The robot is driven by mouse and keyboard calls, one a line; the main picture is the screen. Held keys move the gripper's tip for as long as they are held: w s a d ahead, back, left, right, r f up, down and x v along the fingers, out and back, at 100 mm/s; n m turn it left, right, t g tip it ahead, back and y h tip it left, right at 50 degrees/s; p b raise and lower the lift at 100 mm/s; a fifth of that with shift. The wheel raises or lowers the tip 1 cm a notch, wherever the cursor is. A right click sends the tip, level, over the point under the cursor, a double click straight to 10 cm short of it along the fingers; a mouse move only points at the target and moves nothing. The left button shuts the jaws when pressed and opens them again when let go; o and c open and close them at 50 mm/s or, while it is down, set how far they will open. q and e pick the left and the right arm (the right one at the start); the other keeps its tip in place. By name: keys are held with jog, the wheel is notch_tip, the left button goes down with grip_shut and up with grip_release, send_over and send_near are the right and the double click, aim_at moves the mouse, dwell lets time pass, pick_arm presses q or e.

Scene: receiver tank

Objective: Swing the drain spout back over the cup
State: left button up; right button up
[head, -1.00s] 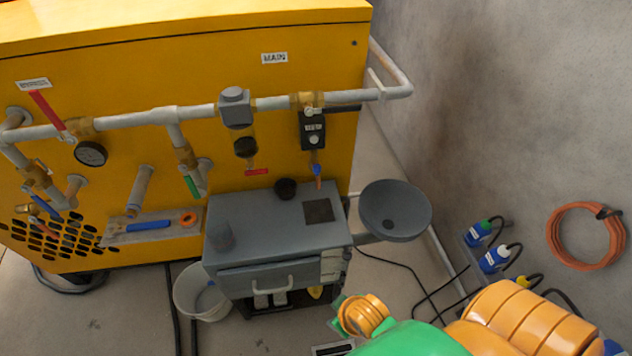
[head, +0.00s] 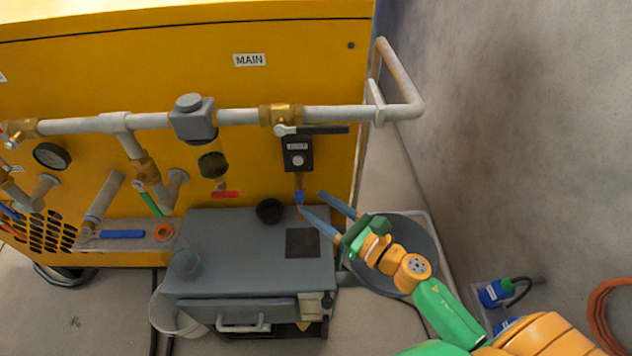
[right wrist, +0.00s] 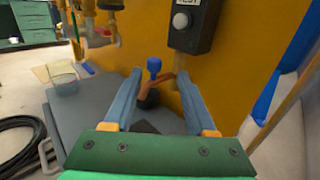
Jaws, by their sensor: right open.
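The drain spout (head: 299,211) is a small copper-coloured pipe with a blue knob, hanging below a black box on the yellow tank front. It also shows in the right wrist view (right wrist: 166,80), between my finger tips. The dark cup (head: 268,211) stands on the grey cabinet top, left of the spout in the head view. In the right wrist view the cup (right wrist: 148,97) shows partly, below the spout. My right gripper (head: 313,202) is open, its two blue-grey fingers pointing at the spout; I cannot tell whether they touch it. My left gripper is out of view.
The grey cabinet (head: 225,250) stands below the pipes, with a dark square (head: 302,242) on its top. A round grey basin (head: 425,250) is behind my right wrist. A white pipe (head: 240,117) with valves runs above. A concrete wall is at the right.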

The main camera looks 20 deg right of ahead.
aim_at(303, 199)
jog(key=x, duration=0.2)
jog(key=a+x, duration=0.1)
jog(key=x, duration=0.1)
jog(key=shift+w+a+r, duration=0.1)
jog(key=shift+r, duration=0.1)
jog(key=shift+w+f, duration=0.1)
jog(key=shift+w, duration=0.25)
jog(key=shift+a, duration=0.1)
jog(key=shift+s, duration=0.1)
grip_shut()
dwell(0.7)
